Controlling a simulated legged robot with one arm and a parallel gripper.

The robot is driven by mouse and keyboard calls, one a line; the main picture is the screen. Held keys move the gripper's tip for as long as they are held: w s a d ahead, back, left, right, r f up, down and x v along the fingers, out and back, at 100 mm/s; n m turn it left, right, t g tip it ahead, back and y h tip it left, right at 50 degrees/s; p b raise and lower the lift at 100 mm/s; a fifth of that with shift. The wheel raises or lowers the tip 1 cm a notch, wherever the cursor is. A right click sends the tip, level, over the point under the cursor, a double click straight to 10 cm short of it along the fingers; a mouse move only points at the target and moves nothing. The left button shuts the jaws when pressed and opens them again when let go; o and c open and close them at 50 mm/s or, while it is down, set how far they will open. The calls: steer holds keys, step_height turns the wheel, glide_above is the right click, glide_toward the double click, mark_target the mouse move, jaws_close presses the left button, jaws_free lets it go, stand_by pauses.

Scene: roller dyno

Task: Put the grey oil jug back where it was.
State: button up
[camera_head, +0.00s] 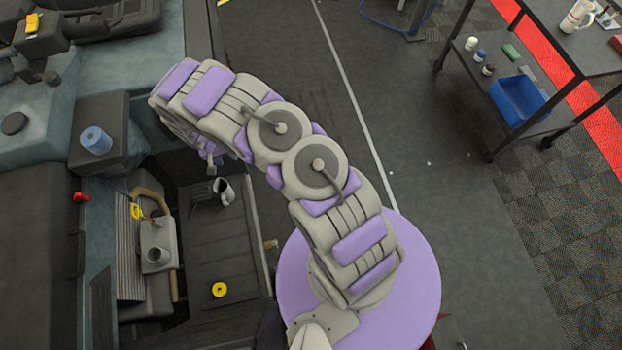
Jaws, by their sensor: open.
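A small grey vessel with a dark opening (226,195) stands on the dark ribbed surface (215,240) left of centre. It may be the grey oil jug, but it is too small to be sure. A larger pale grey piece with a round opening (158,238) lies farther left, beside a tan curved part. My arm arches from the lower middle to the upper left. Part of my gripper (211,162) shows under the arm, just above the small grey vessel and apart from it in the picture. My gripper is open; most of it is hidden by my arm.
A blue roll (96,140) stands on a dark block at left. A cart (560,55) at upper right holds a blue bin (519,99), small bottles and a white jug (579,16). The middle floor is clear.

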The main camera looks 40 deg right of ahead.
steer(key=s+d+r, duration=0.3)
steer(key=d+r, duration=0.1)
steer(key=r, duration=0.5)
steer(key=s+d+r+g, duration=0.1)
steer(key=s+d+r, duration=0.25)
steer(key=r, duration=0.65)
steer(key=s+d+r, duration=0.3)
steer(key=s+r, duration=0.1)
steer(key=r, duration=0.5)
steer(key=s+r+n, duration=0.1)
steer(key=s+r, duration=0.3)
steer(key=s, duration=0.5)
steer(key=s+a+r+n+y, duration=0.1)
steer(key=s+r, duration=0.4)
steer(key=s, duration=0.5)
steer(key=s+a+r+n+g, duration=0.1)
steer(key=s+r, duration=0.3)
steer(key=s, duration=0.6)
steer(key=shift+r+y, duration=0.35)
steer(key=shift+y, duration=0.05)
steer(key=shift+r, duration=0.5)
steer(key=shift+a+n, duration=0.15)
steer(key=shift+n, duration=0.15)
